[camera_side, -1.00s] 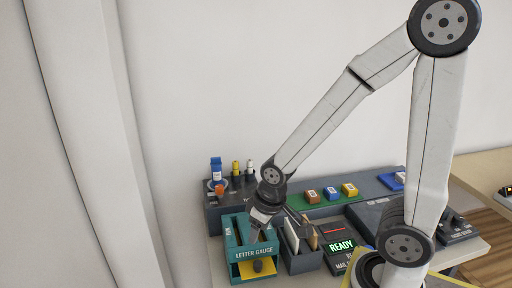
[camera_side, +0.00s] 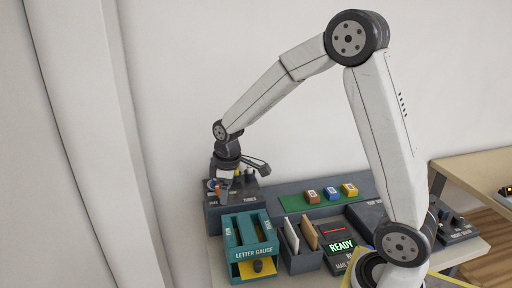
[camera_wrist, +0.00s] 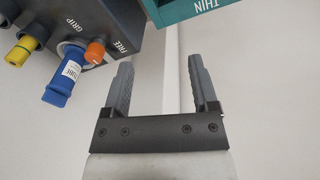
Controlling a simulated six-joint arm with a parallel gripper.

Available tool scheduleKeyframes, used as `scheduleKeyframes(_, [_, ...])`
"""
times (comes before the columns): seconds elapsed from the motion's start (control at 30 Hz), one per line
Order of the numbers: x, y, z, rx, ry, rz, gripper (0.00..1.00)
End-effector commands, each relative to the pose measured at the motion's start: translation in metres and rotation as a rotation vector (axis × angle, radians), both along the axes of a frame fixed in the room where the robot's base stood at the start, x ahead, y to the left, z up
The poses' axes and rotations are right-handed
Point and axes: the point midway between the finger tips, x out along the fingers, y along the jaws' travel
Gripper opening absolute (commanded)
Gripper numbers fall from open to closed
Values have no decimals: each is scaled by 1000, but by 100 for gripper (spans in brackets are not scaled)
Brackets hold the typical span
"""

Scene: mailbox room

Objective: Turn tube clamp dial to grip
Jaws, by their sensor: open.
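The orange dial (camera_wrist: 95,52) is on the dark tool block (camera_wrist: 110,18), beside the word FREE; GRIP is printed farther left. In the wrist view a blue tube (camera_wrist: 62,82) with a white label sits in a pale ring beside the dial. My gripper (camera_wrist: 163,80) is open and empty, its fingers to the right of the dial and apart from it. In the side view my gripper (camera_side: 227,182) is over the tool block (camera_side: 213,215) at the back left and hides most of the tube and part of the dial.
A yellow-handled tool (camera_wrist: 22,48) stands in the block past the tube. The teal letter gauge (camera_side: 250,240) stands just in front of the block. A slotted holder with envelopes (camera_side: 300,245) and a READY panel (camera_side: 340,245) are to its right. A pale wall is behind.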

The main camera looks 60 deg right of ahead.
Motion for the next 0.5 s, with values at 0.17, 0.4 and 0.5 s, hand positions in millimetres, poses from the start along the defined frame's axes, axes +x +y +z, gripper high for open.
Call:
scheduleKeyframes(0.17, [35, -25, 2, -15, 36, 137, 76])
scheduleKeyframes(0.4, [73, -60, 4, -23, 82, 324, 76])
scheduleKeyframes(0.5, [83, -72, 4, -23, 96, 385, 76])
